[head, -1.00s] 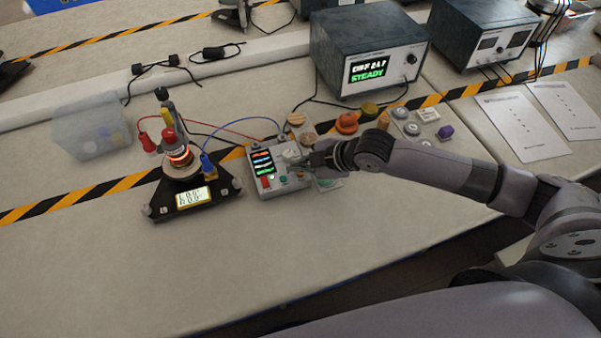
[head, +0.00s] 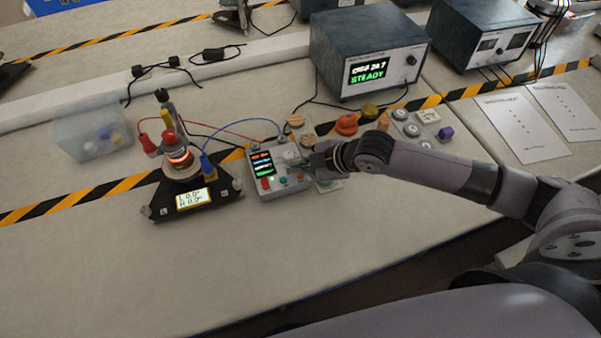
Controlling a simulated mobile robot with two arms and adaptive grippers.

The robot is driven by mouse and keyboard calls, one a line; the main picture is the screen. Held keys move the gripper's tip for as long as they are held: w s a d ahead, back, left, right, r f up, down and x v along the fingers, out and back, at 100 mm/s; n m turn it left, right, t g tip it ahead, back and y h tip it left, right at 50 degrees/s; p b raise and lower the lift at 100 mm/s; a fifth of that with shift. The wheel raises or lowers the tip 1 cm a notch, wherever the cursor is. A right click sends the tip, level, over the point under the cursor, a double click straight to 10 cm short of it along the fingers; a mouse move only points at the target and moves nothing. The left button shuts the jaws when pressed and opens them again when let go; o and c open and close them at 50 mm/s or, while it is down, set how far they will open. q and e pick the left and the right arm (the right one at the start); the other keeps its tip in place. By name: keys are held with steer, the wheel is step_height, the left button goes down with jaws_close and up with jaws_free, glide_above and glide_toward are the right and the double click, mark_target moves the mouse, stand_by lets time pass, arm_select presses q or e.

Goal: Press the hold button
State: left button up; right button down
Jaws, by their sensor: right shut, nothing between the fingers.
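A small grey control box (head: 280,187) stands on the bench, with a dark screen (head: 263,162) of coloured rows. Along its front edge are a red button (head: 265,183), a teal button (head: 283,181) and at least one more small control. A pale round knob (head: 291,157) sits on its upper right. The labels are too small to read, so I cannot tell which is the hold button. My right gripper (head: 308,163) is shut and empty, over the right side of the box by the knob; whether it touches anything is unclear. My left gripper is out of view.
A black triangular stand (head: 165,199) with a lit display (head: 194,199) is left of the box, joined by red and blue wires. A large instrument (head: 340,55) reading STEADY stands behind. Several knobs and buttons lie right of the box. The front bench is clear.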

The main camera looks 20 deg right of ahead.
mark_target(300, 177)
steer(key=shift+f, duration=0.45)
steer(key=shift+f, duration=0.4)
stand_by(0.8)
steer(key=shift+r, duration=0.1)
steer(key=shift+r+p, duration=0.75)
steer(key=shift+p, duration=0.05)
step_height(300, 177, up, 5)
steer(key=p, duration=0.5)
